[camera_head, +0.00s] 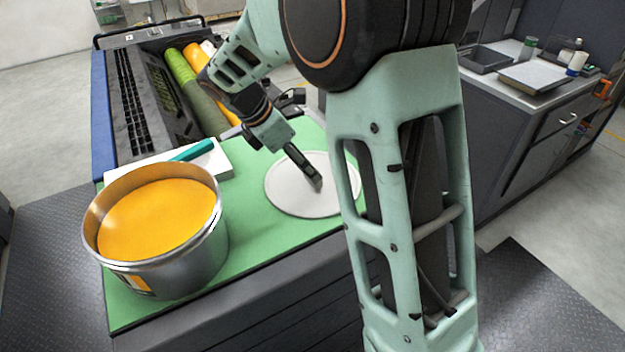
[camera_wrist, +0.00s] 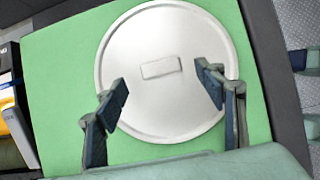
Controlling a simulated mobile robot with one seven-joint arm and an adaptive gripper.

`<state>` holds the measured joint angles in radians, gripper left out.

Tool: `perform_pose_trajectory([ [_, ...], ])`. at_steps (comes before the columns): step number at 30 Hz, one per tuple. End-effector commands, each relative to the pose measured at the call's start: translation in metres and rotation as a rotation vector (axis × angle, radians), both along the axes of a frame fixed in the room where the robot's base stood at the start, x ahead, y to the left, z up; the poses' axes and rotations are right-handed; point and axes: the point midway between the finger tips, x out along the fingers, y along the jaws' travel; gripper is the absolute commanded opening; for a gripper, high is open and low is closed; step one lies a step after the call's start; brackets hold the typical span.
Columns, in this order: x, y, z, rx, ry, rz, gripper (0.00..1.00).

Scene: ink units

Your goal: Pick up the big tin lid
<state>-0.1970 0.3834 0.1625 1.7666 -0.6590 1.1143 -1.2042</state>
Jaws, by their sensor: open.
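The big tin lid (camera_head: 290,197) is a flat, round, pale grey disc lying on the green mat. In the wrist view the lid (camera_wrist: 165,105) fills the middle, with a small raised rectangular handle (camera_wrist: 161,68) at its centre. My gripper (camera_head: 317,187) is over the lid in the head view, with part of the lid hidden behind it and my arm. In the wrist view my gripper (camera_wrist: 168,94) is open and empty, its two fingers apart on either side below the handle. I cannot tell the exact height of the fingertips above the lid.
An open metal tin (camera_head: 185,265) of orange ink stands on the green mat (camera_head: 250,255) at the left. Behind it lies a white pad (camera_head: 222,162) with a teal tool (camera_head: 192,151). Green and yellow rollers (camera_head: 182,70) lie behind. A side counter (camera_head: 500,80) stands at right.

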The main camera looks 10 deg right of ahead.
Motion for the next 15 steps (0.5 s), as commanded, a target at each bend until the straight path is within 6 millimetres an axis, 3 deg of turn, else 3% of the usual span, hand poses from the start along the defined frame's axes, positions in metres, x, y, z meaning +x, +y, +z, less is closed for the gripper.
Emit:
perform_pose_trajectory([
  [7,0.004,-0.017,-0.033,-0.001,0.003,-0.003,0.64],
  [15,0.005,-0.019,-0.039,0.001,0.0,-0.002,0.64],
])
